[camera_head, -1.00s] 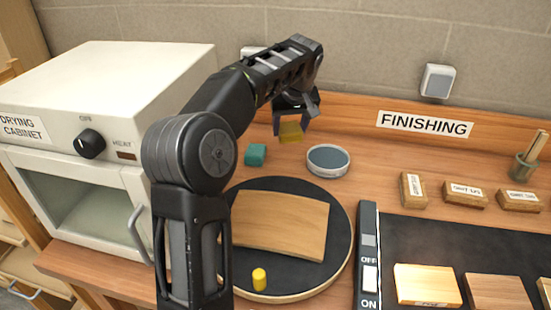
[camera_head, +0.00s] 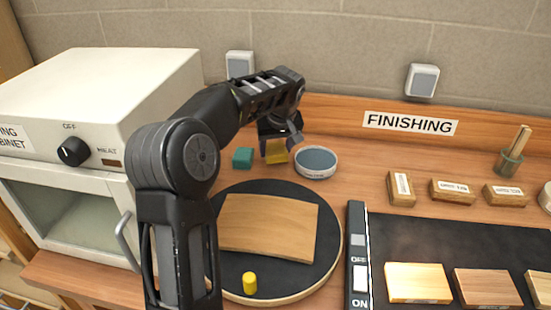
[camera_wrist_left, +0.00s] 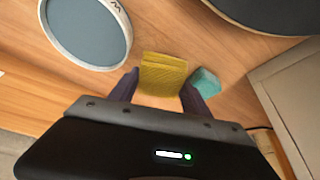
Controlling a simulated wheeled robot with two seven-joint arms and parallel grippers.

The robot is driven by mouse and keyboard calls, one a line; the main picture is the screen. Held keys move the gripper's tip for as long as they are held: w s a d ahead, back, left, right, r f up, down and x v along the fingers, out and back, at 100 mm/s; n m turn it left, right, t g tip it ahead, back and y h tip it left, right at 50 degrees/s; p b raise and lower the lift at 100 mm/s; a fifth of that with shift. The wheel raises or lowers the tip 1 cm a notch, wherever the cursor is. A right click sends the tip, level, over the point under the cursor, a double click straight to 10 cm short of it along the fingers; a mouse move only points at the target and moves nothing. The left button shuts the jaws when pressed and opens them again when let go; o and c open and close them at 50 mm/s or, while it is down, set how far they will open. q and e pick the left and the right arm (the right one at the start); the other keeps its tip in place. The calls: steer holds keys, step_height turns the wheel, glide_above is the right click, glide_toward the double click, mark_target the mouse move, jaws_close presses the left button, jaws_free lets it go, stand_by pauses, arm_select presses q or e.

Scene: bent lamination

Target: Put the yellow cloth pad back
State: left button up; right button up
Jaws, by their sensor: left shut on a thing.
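The yellow cloth pad (camera_head: 277,153) is between the fingers of my left gripper (camera_head: 278,143), which is shut on it. It is low over the back of the bench, between a teal pad (camera_head: 243,158) and a round dish with a grey-blue inside (camera_head: 316,161). In the left wrist view the yellow pad (camera_wrist_left: 163,73) shows between my two fingertips (camera_wrist_left: 159,86), with the teal pad (camera_wrist_left: 206,82) close beside one finger and the dish (camera_wrist_left: 88,32) on the other side. I cannot tell whether the pad touches the bench. My right gripper is not in view.
A round black turntable (camera_head: 330,225) in front bears a curved wooden panel (camera_head: 268,228) and a yellow peg (camera_head: 250,283). The drying cabinet (camera_head: 110,95) stands at left. Labelled wooden blocks (camera_head: 453,191) and a black mat (camera_head: 445,240) lie at right. A wall board backs the bench.

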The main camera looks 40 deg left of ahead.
mark_target(276, 152)
arm_select(q)
steer(key=shift+f, duration=1.85)
steer(key=shift+f, duration=0.2)
steer(key=o, duration=1.2)
steer(key=shift+r, duration=0.1)
steer(key=shift+r, duration=0.25)
steer(key=v, duration=1.1)
steer(key=shift+r, duration=0.35)
